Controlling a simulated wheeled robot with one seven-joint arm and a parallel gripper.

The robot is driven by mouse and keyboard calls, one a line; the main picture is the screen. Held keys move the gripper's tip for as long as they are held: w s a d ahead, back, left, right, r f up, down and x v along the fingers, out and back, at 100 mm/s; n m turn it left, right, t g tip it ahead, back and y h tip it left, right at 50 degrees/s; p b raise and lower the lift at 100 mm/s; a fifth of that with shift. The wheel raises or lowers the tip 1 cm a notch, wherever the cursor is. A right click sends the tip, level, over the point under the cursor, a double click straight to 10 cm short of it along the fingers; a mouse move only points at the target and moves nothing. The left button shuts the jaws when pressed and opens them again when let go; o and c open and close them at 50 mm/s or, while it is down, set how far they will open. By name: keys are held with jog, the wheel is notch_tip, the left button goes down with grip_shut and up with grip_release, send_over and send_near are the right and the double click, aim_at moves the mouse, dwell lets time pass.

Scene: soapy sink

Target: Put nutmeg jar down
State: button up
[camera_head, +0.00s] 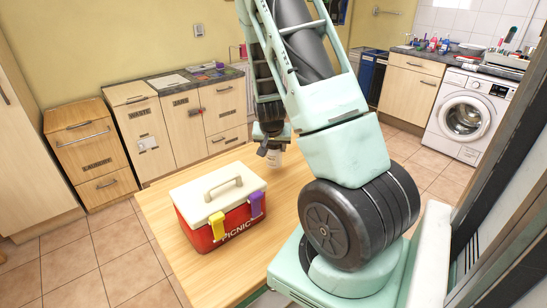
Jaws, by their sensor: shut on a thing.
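My gripper (272,148) is near the middle of the view, pointing down just above the far part of the wooden table (190,266). It is shut on a small pale jar (275,158), which fits the nutmeg jar. The jar is tiny in this view and partly hidden by the gripper, and its label cannot be read. I cannot tell whether the jar's base touches the tabletop.
A red picnic cooler (205,237) with a white lid and yellow and purple latches stands on the table, left of my gripper. Wooden cabinets (181,122) line the back wall. A washing machine (468,115) stands at the right. The table's front left is bare.

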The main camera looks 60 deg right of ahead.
aim_at(273, 152)
jog(key=shift+f, duration=2)
jog(key=shift+f, duration=0.15)
jog(key=o, duration=1)
jog(key=shift+o, duration=0.2)
